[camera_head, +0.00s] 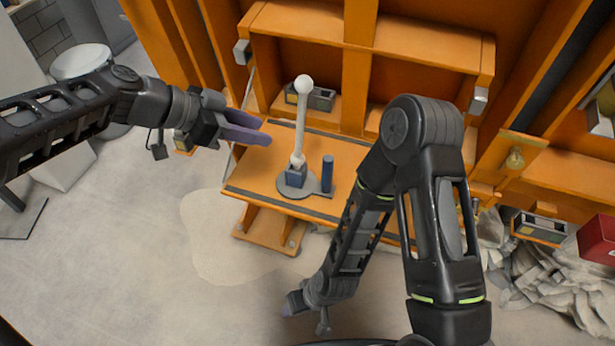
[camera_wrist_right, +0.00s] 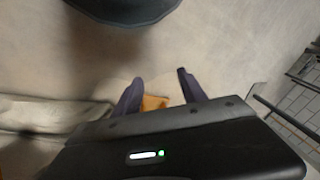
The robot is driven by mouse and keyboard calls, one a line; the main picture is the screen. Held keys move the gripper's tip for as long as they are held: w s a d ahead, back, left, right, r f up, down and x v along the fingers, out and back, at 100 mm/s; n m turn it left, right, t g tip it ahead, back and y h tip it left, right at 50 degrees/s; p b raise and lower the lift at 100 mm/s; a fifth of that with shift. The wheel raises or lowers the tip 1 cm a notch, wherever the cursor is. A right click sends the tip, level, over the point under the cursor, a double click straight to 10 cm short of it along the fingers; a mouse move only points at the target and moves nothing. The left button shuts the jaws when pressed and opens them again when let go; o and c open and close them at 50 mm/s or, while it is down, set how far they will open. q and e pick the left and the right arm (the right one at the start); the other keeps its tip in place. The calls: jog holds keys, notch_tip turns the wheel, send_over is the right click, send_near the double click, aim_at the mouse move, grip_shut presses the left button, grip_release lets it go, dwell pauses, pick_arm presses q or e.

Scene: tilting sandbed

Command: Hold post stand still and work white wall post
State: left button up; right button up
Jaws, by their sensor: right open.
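The white wall post (camera_head: 300,122) has a ball top and stands nearly upright, its foot in a blue block. The block sits on the post stand's round grey base (camera_head: 293,188), on the orange platform. A dark blue upright handle (camera_head: 327,174) rises from the stand's right side. My left gripper (camera_head: 266,132) is left of the post, apart from it, its two purple fingers slightly spread and empty. My right gripper (camera_head: 287,304) is low in front of the platform, far from the stand. The right wrist view shows its fingers (camera_wrist_right: 158,88) wide apart with nothing held.
The orange platform (camera_head: 249,178) has dark edge strips and orange shelving behind it. A grey box (camera_head: 320,99) stands behind the post. My right arm covers the platform's right part. Grey rubble (camera_head: 545,285) and a red box (camera_head: 598,239) are at right. Floor at left front is clear.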

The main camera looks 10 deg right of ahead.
jog(key=w+a+r+n+t+h, duration=0.2)
jog(key=w+a+r+n+t, duration=0.6)
jog(key=w+a+r+n, duration=0.5)
jog(key=m+t+h, duration=0.1)
jog(key=m+h, duration=1)
jog(key=m, duration=0.6)
send_near(324, 179)
jog(key=d, duration=0.5)
jog(key=shift+s+d+f, duration=0.1)
jog(key=shift+s+f, duration=0.05)
jog(key=shift+s, duration=0.05)
jog(key=shift+d+f+m, duration=0.1)
jog(key=shift+f+m, duration=0.2)
jog(key=w+f+m+t+h, duration=0.1)
jog(key=w+a+f+m, duration=0.1)
jog(key=w+m, duration=0.1)
jog(key=shift+w+f+t+h, duration=0.2)
jog(key=shift+t+h, duration=0.2)
jog(key=shift+w+a+r+m+t, duration=0.1)
jog(key=shift+w+a+m+t, duration=0.1)
jog(key=shift+w+m+t, duration=0.4)
